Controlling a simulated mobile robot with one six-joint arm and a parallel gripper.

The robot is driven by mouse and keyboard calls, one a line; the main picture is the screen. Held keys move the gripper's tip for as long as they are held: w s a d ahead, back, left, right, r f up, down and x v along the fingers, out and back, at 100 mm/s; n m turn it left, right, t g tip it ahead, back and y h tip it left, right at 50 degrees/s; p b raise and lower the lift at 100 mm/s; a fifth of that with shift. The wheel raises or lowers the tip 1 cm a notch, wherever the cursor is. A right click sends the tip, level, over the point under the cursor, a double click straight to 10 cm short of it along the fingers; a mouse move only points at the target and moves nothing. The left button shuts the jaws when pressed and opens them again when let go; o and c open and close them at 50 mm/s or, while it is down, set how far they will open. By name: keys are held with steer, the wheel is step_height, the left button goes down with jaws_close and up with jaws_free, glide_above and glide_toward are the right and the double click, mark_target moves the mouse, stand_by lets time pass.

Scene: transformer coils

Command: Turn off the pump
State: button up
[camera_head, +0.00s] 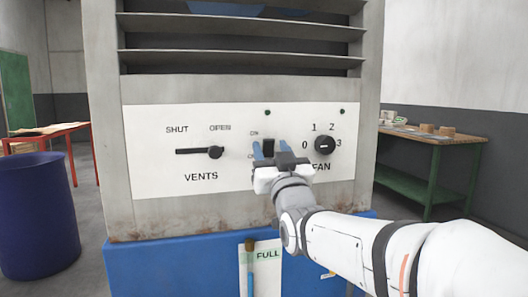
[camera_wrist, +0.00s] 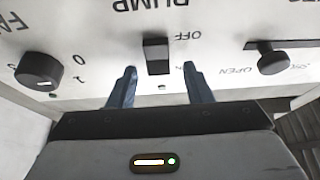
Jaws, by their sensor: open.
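The pump switch (camera_head: 267,147) is a small black rocker on the white panel (camera_head: 150,127), partly hidden by my gripper in the head view. In the wrist view, which is upside down, the switch (camera_wrist: 157,52) shows clearly, with OFF at its lower end and ON at its upper end, partly covered. I cannot tell which way the rocker is tipped. My gripper (camera_head: 271,149) is open and empty in front of the panel. In the wrist view its blue fingers (camera_wrist: 160,71) stand apart, one to each side of the switch. Contact with the panel cannot be told.
The vents slider (camera_head: 215,152) is left of the switch, its knob towards OPEN. The fan knob (camera_head: 325,144) is close on the right. Two dark green lamps (camera_head: 267,112) sit above. A blue bin (camera_head: 35,220) and a green workbench (camera_head: 425,150) stand to the sides.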

steer(key=v, duration=0.7)
steer(key=shift+s+p, duration=0.35)
steer(key=shift+p, duration=0.05)
steer(key=shift+d+f, duration=0.1)
steer(key=shift+d, duration=0.05)
steer(key=s+d+f+m+g+h+p, duration=0.2)
steer(key=d+g+h+p, duration=0.5)
steer(key=p, duration=1.2)
steer(key=s+d+r+g+p, duration=0.1)
steer(key=s+d+g+p, duration=0.1)
steer(key=s+g+p, duration=0.4)
steer(key=s+d+r+m+g+p, duration=0.1)
steer(key=s+d+g+p, duration=0.2)
steer(key=s+g+p, duration=0.3)
steer(key=s, duration=0.4)
steer(key=shift+s+r+g+y+p, duration=0.25)
steer(key=shift+r+g+y+p, duration=0.05)
steer(key=shift+r+p, duration=0.1)
